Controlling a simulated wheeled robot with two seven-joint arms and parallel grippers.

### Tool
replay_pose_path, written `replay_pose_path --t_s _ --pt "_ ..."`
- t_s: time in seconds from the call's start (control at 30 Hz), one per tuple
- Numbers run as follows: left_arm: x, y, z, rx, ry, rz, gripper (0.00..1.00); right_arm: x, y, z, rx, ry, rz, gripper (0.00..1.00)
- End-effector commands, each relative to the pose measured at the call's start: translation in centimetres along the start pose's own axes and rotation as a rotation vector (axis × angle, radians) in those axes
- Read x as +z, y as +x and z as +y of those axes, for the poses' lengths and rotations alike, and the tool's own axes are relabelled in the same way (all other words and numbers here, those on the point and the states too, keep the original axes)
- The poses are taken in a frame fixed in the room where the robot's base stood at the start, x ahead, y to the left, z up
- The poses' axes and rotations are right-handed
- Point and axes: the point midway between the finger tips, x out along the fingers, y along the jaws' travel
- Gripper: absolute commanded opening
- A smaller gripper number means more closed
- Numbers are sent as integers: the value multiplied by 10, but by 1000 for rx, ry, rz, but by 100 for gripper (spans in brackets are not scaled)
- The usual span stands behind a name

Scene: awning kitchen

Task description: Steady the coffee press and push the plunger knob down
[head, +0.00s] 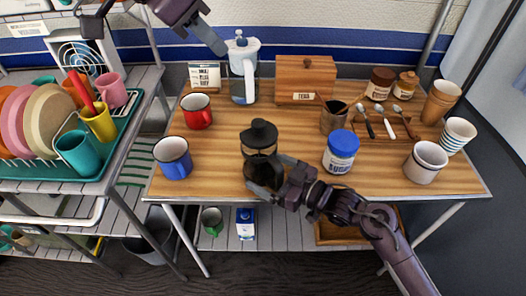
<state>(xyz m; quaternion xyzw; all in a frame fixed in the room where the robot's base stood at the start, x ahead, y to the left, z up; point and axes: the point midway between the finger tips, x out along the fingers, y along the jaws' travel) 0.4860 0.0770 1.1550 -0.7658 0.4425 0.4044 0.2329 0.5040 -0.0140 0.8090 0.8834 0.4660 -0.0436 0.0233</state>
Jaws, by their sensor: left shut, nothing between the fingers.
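The coffee press (261,151) stands upright near the front middle of the wooden table, with a dark body and black lid. Its black plunger knob (259,125) shows at the top; how far it stands above the lid is hard to tell. My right gripper (269,172) is low at the front right side of the press, against or very close to its body. Its fingertips blend into the dark press, so their grip is unclear. My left gripper (211,38) is shut and empty, raised at the top of the view, well apart from the press.
A blue mug (173,158) and red mug (197,111) stand left of the press. A blue-lidded sugar jar (341,152) is close on the right, near my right arm. A water filter jug (243,70) and tea box (304,80) stand behind.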

Motion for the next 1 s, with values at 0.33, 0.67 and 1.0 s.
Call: replay_pose_path --t_s 0.33,0.67,1.0 --pt "0 0 0 0 0 0 0 1 -2 0 0 0 -1 98" --pt "1 1 0 0 0 0 0 2 -50 0 0 0 -5 98" --pt "1 2 0 0 0 0 0 0 -78 0 -1 0 0 98"
